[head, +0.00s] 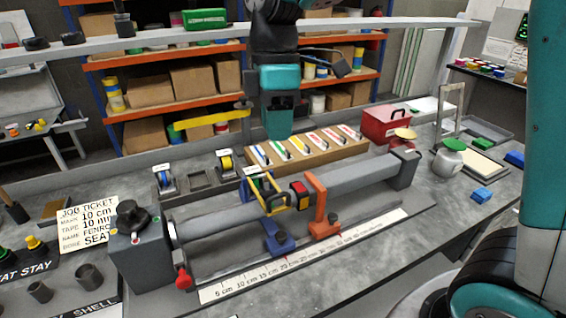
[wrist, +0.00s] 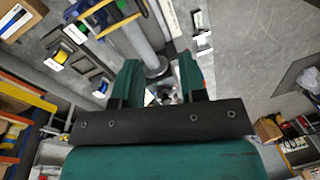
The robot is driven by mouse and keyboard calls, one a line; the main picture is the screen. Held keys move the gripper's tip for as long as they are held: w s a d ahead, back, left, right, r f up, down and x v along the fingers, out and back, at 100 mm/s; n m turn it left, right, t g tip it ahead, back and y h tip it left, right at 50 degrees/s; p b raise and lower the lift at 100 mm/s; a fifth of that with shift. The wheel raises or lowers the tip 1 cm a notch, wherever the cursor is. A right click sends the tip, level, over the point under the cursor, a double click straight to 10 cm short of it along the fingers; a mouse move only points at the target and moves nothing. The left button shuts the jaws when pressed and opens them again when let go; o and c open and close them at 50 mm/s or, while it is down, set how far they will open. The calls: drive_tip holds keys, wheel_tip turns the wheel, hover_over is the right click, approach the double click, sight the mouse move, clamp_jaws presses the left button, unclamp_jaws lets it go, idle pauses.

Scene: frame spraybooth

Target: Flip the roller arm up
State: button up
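A long grey tube (head: 345,178) lies across the bench fixture between a dark box at left and a block at right. An orange bent arm (head: 318,205) reaches over the tube, with a red-and-yellow piece (head: 299,195) beside it. A yellow frame (head: 266,196) stands at the tube above a blue carriage (head: 276,238). No label tells which part is the roller arm. My gripper (head: 279,136) hangs above and behind the tube, pointing down, apart from these parts. In the wrist view my gripper (wrist: 160,85) has its fingers spread and nothing between them; the tube (wrist: 138,40) shows beyond.
The dark box (head: 140,250) with a black knob and red handle stands at left. A ruler strip (head: 300,262) lies in front. A wooden rack (head: 305,152), a red box (head: 385,124) and tape holders (head: 165,180) stand behind. The front right bench has clear room.

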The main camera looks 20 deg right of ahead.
drive_tip(key=w+d+r+n+p, duration=0.1)
drive_tip(key=w+r+n, duration=0.1)
drive_tip(key=w, duration=0.2)
drive_tip(key=shift+g+h, duration=0.3)
drive_tip(key=shift+g, duration=0.1)
drive_tip(key=s+f, duration=0.1)
drive_tip(key=f, duration=0.4)
drive_tip(key=s+f+p, duration=0.1)
drive_tip(key=f, duration=0.5)
drive_tip(key=s+f+p, duration=0.1)
drive_tip(key=f, duration=0.4)
drive_tip(key=shift+d+f, duration=0.1)
drive_tip(key=shift+f, duration=0.3)
clamp_jaws()
